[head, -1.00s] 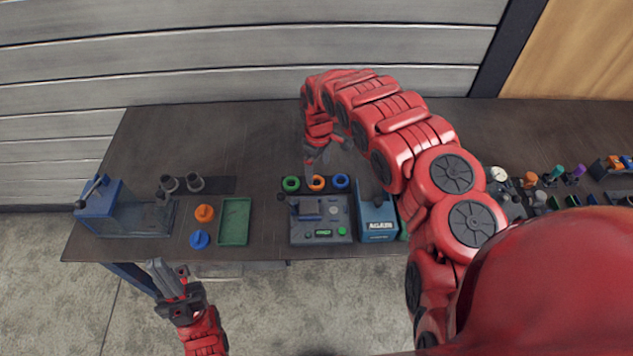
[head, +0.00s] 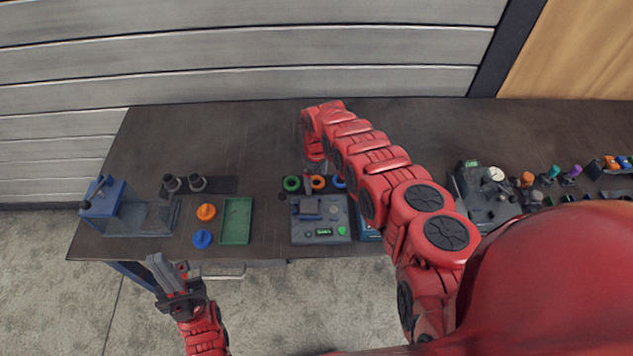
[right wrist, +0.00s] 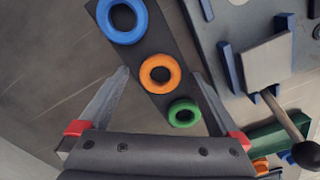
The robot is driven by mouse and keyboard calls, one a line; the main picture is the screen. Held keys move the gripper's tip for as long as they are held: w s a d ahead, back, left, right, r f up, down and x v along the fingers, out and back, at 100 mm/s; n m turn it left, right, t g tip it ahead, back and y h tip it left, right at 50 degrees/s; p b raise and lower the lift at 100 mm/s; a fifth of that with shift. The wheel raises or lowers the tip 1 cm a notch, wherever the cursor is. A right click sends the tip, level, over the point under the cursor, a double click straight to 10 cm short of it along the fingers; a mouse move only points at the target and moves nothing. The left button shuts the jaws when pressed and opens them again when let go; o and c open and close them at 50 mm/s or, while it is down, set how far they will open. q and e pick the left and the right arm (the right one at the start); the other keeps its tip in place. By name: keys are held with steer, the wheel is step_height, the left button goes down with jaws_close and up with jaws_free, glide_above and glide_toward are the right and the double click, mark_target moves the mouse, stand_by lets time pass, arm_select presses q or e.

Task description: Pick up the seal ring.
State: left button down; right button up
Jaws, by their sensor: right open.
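Three rings lie in a row on a dark strip: a blue ring (right wrist: 122,17), an orange ring (right wrist: 160,73) and a green ring (right wrist: 184,112).
A grey fixture (head: 320,228) stands just in front of the rings. A green tray (head: 236,220), an orange knob-like part (head: 206,212) and a blue one (head: 202,238) lie left. A blue clamp device (head: 103,200) is at the far left. The table behind the rings is clear.

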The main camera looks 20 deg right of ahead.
mark_target(316, 181)
steer(key=c, duration=1.4)
steer(key=shift+r, duration=0.1)
steer(key=shift+r, duration=0.35)
step_height(316, 181, up, 12)
steer(key=shift+f+b, duration=0.1)
steer(key=shift+b, duration=0.35)
